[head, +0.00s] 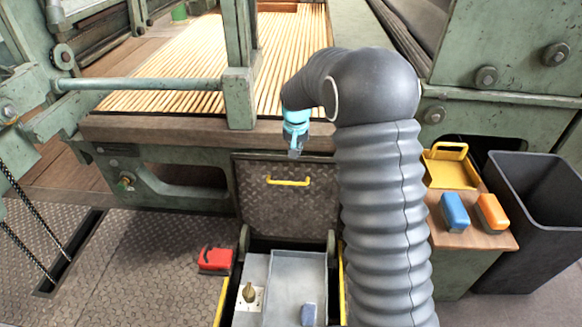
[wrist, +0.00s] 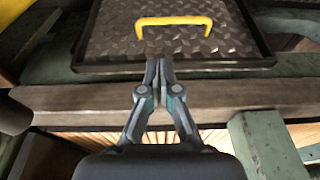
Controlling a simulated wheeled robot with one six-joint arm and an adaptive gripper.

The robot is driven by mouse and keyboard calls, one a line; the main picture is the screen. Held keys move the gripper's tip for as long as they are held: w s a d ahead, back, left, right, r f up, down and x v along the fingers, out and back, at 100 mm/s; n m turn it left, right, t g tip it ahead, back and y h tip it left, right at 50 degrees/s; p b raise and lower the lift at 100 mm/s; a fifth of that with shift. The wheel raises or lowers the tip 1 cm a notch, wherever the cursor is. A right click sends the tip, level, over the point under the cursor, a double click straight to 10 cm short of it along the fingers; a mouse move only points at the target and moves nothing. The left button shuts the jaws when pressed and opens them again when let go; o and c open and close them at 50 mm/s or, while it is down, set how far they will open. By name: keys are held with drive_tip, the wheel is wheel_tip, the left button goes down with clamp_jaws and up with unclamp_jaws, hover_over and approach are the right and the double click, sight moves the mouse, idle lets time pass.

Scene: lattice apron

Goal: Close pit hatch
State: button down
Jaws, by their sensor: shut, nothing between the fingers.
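The pit hatch (head: 285,208) is a dark tread-plate lid with a yellow handle (head: 289,181). It stands open and upright behind the pit, close to the wooden beam of the machine. In the wrist view the hatch (wrist: 110,38) fills the top, with its yellow handle (wrist: 174,23) near the upper edge. My gripper (head: 294,152) hangs just above the hatch's top edge in the head view. In the wrist view its fingertips (wrist: 157,64) are together and empty, at or very near the lid's edge; contact cannot be told. My arm hides part of the pit's right side.
The open pit holds a grey tray (head: 297,268) with a blue-grey block (head: 308,314) and a brass knob (head: 249,291). A red clamp-like object (head: 215,259) lies at its left. A wooden stand (head: 466,238) with blue and orange blocks and a black bin (head: 533,262) are right.

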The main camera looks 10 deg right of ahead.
drive_tip(key=w+p+x, duration=0.1)
drive_tip(key=w+x, duration=0.1)
drive_tip(key=x, duration=1.3)
drive_tip(key=shift+a, duration=0.6)
